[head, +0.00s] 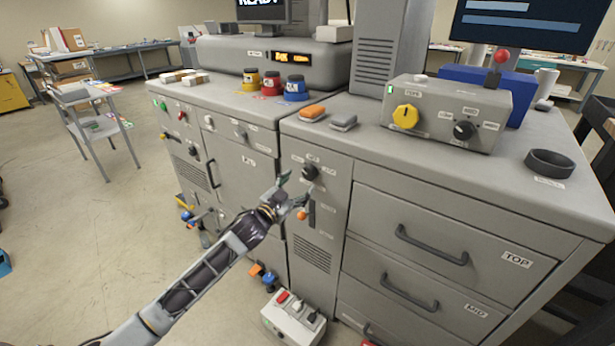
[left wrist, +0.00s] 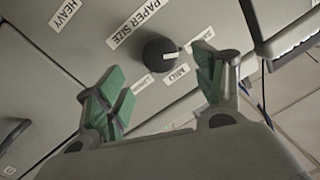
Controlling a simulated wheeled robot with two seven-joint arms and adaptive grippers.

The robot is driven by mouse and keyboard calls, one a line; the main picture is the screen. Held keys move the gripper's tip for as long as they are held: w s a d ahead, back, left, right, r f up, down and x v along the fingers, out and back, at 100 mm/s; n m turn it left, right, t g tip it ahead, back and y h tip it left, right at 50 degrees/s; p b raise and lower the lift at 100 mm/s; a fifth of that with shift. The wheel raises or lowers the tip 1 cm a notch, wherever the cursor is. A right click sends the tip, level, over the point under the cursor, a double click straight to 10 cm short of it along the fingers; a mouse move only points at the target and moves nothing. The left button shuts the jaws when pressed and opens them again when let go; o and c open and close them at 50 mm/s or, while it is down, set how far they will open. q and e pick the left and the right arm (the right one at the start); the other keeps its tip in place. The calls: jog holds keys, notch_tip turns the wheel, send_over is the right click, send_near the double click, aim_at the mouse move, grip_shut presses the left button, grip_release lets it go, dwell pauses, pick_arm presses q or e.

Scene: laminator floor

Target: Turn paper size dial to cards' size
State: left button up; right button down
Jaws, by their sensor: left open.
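The paper size dial is a round black knob on the grey cabinet front in the head view (head: 310,172). In the left wrist view the dial (left wrist: 160,54) sits under a PAPER SIZE label (left wrist: 132,24). My left gripper (head: 294,190) is open and empty, just below and in front of the dial. In the wrist view its green-padded fingers (left wrist: 158,72) stand apart on either side of the dial, not visibly touching it. My right gripper is not in view.
Drawers marked TOP (head: 450,235) and MID are to the right. A control box with a yellow knob (head: 405,116) stands on the cabinet top. A small switch box (head: 292,320) is on the floor below.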

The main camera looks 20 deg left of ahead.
aim_at(308, 175)
pick_arm(q)
jog(key=shift+x, duration=2.8)
jog(key=shift+w+d, duration=0.15)
jog(key=shift+w, duration=0.35)
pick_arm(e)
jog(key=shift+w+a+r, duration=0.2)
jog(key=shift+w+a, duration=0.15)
pick_arm(q)
jog(key=shift+c, duration=1)
jog(key=c, duration=0.8)
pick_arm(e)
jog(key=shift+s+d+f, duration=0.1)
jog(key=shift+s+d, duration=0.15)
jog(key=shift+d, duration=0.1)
